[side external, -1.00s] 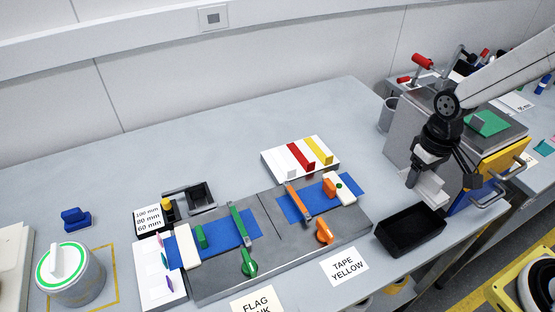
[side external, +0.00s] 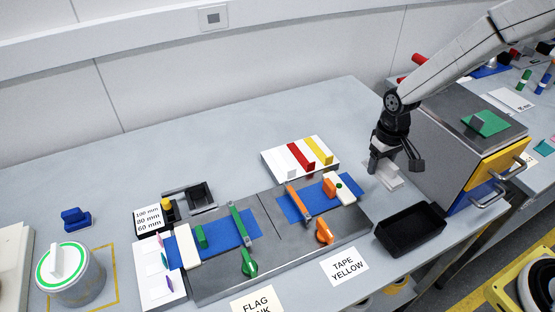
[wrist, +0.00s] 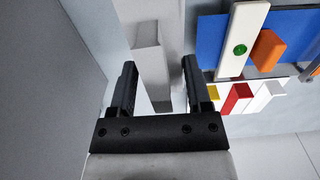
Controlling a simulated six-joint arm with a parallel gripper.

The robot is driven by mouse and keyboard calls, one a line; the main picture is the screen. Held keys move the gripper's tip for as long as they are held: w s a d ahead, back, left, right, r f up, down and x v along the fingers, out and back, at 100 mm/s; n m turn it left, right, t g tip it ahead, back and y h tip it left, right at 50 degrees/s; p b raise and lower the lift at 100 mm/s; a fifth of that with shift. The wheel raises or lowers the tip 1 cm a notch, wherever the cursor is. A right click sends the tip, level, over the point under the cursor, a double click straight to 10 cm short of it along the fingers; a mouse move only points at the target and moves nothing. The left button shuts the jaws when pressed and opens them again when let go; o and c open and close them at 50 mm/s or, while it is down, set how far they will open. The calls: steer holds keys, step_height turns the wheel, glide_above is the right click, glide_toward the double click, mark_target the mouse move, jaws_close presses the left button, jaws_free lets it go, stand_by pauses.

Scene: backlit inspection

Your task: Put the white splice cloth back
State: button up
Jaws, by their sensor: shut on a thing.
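My gripper (side external: 384,165) is shut on a white piece (side external: 390,182), which I take to be the white splice cloth. It hangs above the bench between the work board and the grey cabinet. In the wrist view the pale piece (wrist: 150,45), with a block-like tab, shows between my fingers (wrist: 157,65). A white rack (side external: 271,157) at the back of the bench carries white (side external: 287,162), red (side external: 301,156) and yellow (side external: 320,150) pieces. The rack is to the left of my gripper, apart from it. Where the held piece belongs cannot be told.
A black open tray (side external: 408,232) stands in front of my gripper. The work board (side external: 270,225), with blue cloths (side external: 292,210) and clamps, lies to the left. The cabinet (side external: 432,150) stands close on the right. The bench behind the rack is clear.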

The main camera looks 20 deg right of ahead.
mark_target(364, 182)
steer(key=shift+w+f, duration=1.45)
steer(key=shift+f, duration=0.25)
steer(key=shift+w+f, duration=0.25)
steer(key=shift+f, duration=1.6)
steer(key=shift+f, duration=0.1)
steer(key=o, duration=1.2)
steer(key=shift+o, duration=0.2)
steer(key=shift+r, duration=6.15)
